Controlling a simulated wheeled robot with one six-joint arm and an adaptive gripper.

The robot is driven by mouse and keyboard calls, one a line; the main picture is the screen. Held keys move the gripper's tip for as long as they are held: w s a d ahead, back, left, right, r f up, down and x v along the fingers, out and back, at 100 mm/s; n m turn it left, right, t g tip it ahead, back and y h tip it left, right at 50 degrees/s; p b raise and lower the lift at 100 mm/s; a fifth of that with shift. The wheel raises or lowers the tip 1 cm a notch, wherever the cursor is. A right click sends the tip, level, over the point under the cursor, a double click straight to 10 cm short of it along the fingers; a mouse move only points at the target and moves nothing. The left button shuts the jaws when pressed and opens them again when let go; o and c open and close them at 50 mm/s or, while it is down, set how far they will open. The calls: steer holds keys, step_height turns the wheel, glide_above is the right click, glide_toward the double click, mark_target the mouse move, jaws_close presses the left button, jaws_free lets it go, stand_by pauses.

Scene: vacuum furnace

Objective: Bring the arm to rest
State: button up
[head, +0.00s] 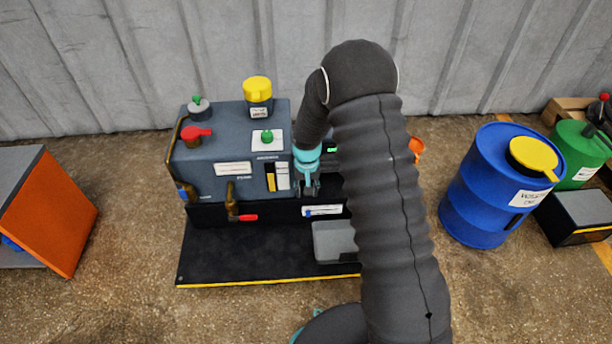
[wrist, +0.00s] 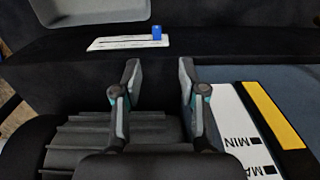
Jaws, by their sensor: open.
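My gripper (head: 311,190) is in front of the dark grey furnace unit (head: 225,150) in the head view, pointing down beside its white and yellow level gauge. In the wrist view my gripper (wrist: 157,85) has its two fingers apart with nothing between them. The gauge panel (wrist: 240,125), marked MIN, lies to the right of the fingers there. A white label strip (wrist: 120,43) with a small blue piece (wrist: 157,33) lies beyond the fingertips. My arm hides the right part of the unit in the head view.
A blue drum (head: 480,200) with a yellow lid and a green can (head: 575,150) stand at the right. An orange-sided box (head: 50,215) stands at the left. A grey tray (head: 333,240) sits on the black base. A corrugated wall is behind; open floor lies left of the base.

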steer(key=shift+s, duration=0.1)
steer(key=s+d+g, duration=0.1)
steer(key=s+g, duration=0.1)
steer(key=s, duration=0.3)
steer(key=s+d+r+t, duration=0.2)
steer(key=s+d+r, duration=0.2)
steer(key=s+r, duration=0.4)
steer(key=s+d+r+t+p, duration=0.1)
steer(key=s+d+r+t, duration=0.2)
steer(key=s+r, duration=0.6)
steer(key=s+d+r+t, duration=0.2)
steer(key=s+r, duration=0.6)
steer(key=r, duration=1.2)
steer(key=d, duration=0.2)
steer(key=shift+s+d+r+t+p, duration=0.15)
steer(key=shift+s+d+t+p, duration=0.15)
steer(key=shift+s+d, duration=0.1)
steer(key=shift+d, duration=0.1)
